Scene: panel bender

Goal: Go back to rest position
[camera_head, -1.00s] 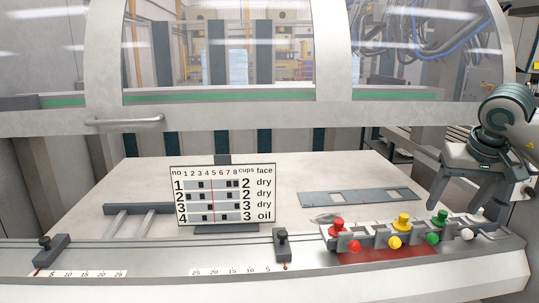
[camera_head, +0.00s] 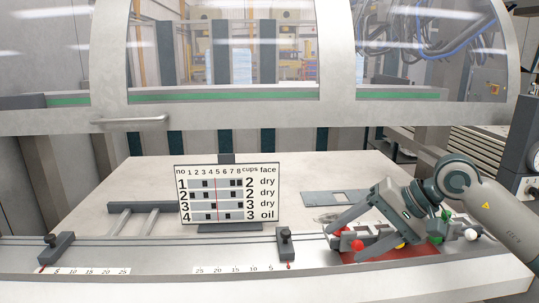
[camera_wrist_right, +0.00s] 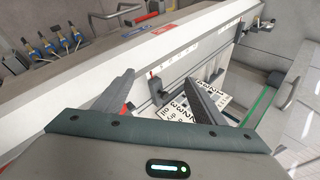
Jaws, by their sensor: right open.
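My right gripper (camera_head: 345,243) reaches in from the right over the row of coloured knobs at the front right of the bench. Its two fingers are apart and point left, with no object clearly held between them. A red knob (camera_head: 357,245) shows close to the fingertips; whether they touch cannot be told. The gripper and forearm hide much of the row. In the right wrist view the open fingers (camera_wrist_right: 160,82) point towards the bench's front rail, with the number board (camera_wrist_right: 190,110) beyond. My left gripper is not in view.
The number board (camera_head: 228,194) stands mid-bench. Dark stops (camera_head: 57,251) and (camera_head: 286,243) sit on the scaled front rail. A flat grey plate (camera_head: 325,198) lies behind the knobs. A white knob (camera_head: 471,235) stands at right. The machine's windowed guard (camera_head: 240,115) spans the back.

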